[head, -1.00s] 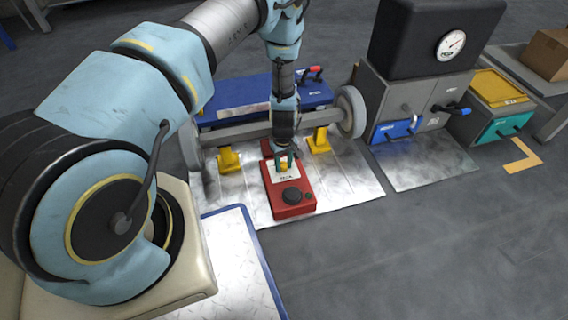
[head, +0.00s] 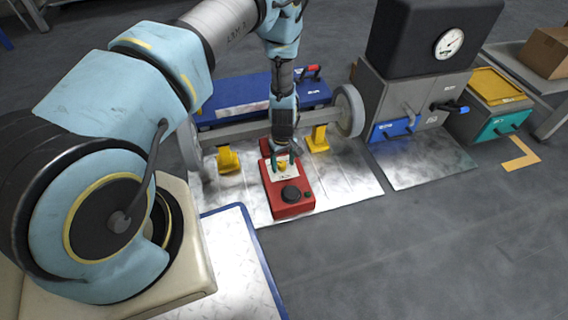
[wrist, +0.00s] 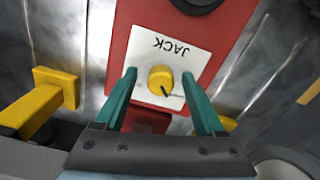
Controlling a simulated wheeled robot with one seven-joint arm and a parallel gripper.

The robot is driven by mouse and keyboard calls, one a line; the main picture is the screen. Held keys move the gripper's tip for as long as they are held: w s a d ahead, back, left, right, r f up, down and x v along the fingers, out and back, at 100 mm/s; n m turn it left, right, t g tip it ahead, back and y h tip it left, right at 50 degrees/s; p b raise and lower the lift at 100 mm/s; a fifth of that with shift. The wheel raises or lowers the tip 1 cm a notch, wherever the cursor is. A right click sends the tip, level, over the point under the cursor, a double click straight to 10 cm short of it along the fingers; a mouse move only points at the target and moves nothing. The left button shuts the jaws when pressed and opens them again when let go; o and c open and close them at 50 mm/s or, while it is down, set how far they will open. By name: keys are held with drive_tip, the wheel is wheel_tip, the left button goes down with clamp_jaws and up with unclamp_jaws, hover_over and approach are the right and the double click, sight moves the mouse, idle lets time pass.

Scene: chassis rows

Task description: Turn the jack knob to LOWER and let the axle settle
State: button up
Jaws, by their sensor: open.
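The red jack (head: 291,197) stands on the metal floor plate, with a white panel lettered JACK (wrist: 190,48) on its top. The yellow knob (wrist: 160,79) sits on that panel, its dark pointer mark toward the lower right in the wrist view. My gripper (wrist: 160,82) is open, with one green finger on each side of the knob and a gap to it on both sides. In the head view my gripper (head: 283,162) is over the panel. The axle (head: 240,130) with its two wheels lies behind the jack, beside two yellow stands (head: 318,139). The LOWER label is not readable.
A blue toolbox (head: 240,95) lies behind the axle. A grey cabinet (head: 400,95) with a gauge and a blue drawer stands at the right, near a cabinet with a green drawer (head: 503,124). The floor at the lower right is clear.

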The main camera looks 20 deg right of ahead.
sight(283, 165)
wheel_tip(283, 165, up, 11)
drive_tip(key=p, duration=0.3)
drive_tip(key=shift+s+p, duration=0.25)
drive_tip(key=shift+p, duration=0.1)
drive_tip(key=shift+f, duration=0.1)
